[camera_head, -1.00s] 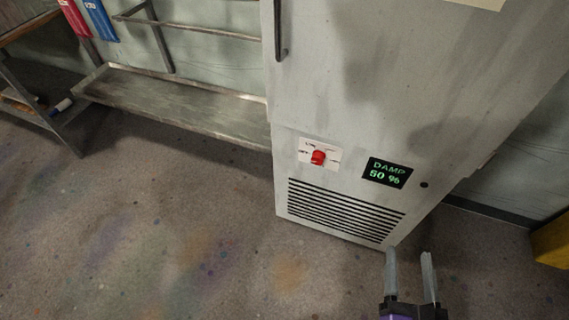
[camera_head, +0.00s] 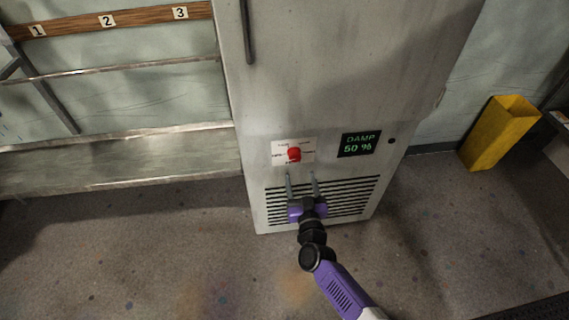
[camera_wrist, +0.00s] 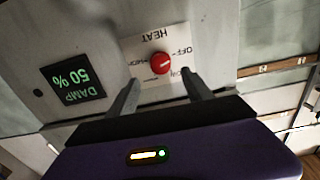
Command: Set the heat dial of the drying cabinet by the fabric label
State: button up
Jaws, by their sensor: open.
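The grey drying cabinet (camera_head: 340,90) stands in the middle of the head view. Its red heat dial (camera_head: 294,154) sits on a white plate on the lower front, above the vent slots. The wrist view shows the dial (camera_wrist: 161,63) upside down, with HEAT and OFF readable on the plate; the other marks are too blurred to read surely. A black display (camera_head: 360,144) beside it reads DAMP 50 %. My gripper (camera_head: 301,176) is open and empty, just below the dial in the head view. Its fingers (camera_wrist: 156,88) point toward the dial, apparently apart from it. No fabric label shows.
A metal rack (camera_head: 120,160) stands left of the cabinet, under a wooden strip (camera_head: 60,26) numbered 1, 2 and 3. A yellow bin (camera_head: 498,133) stands on the right. The floor (camera_head: 150,260) in front is clear.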

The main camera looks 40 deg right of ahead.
aim_at(295, 159)
jog(key=shift+b+x, duration=0.75)
jog(key=shift+x, duration=3.1)
grip_shut()
